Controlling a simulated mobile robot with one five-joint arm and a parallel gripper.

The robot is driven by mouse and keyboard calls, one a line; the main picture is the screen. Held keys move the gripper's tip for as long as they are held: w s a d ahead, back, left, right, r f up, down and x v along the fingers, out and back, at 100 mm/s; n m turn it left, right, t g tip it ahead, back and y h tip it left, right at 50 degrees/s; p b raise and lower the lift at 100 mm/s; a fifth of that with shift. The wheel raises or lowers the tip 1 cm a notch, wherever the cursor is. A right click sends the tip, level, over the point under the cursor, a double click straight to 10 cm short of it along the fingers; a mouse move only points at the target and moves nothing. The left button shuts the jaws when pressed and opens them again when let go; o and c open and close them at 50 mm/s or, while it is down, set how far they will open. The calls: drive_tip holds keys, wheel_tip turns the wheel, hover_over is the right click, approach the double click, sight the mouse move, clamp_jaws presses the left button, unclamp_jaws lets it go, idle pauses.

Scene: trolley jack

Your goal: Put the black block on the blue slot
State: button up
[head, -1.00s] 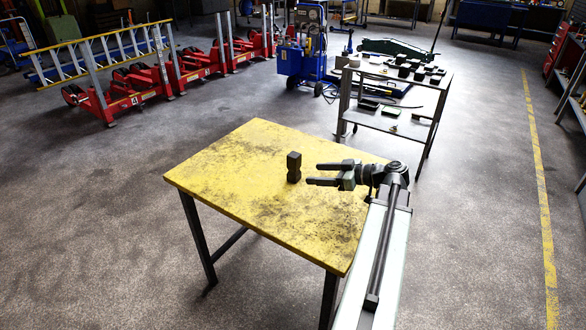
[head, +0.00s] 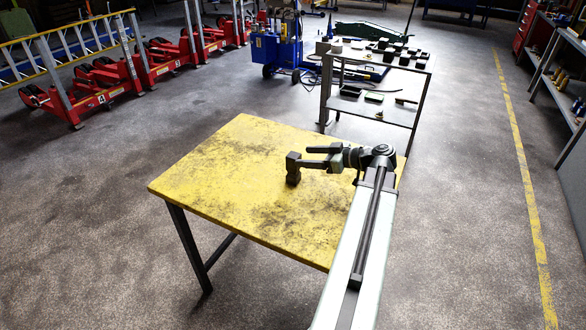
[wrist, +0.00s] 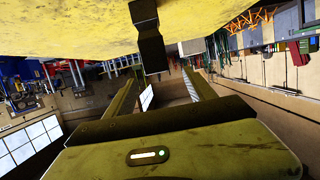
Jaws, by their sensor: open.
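The black block (head: 292,168) stands upright on the yellow table, narrower in the middle. My gripper (head: 306,156) is open just to its right, fingers pointing left, with the fingertips close to the block. In the head view the near finger overlaps the block, so I cannot tell whether they touch. In the wrist view the picture is upside down; the block (wrist: 150,38) hangs from the table surface, ahead of and between the spread fingers (wrist: 160,80). I cannot make out a blue slot in either view.
The yellow table (head: 215,180) is otherwise bare. A grey trolley (head: 390,118) with several dark blocks on top stands behind it. A blue machine (head: 278,50) and red jacks (head: 120,85) stand farther back. Open floor lies left and right.

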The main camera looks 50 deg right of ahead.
sight(297, 156)
drive_tip(key=b+x, duration=0.1)
drive_tip(key=x, duration=0.5)
drive_tip(key=shift+w+d+f+b, duration=0.1)
drive_tip(key=shift+f+b, duration=0.15)
drive_tip(key=shift+b, duration=0.1)
drive_tip(key=shift+r, duration=0.1)
clamp_jaws()
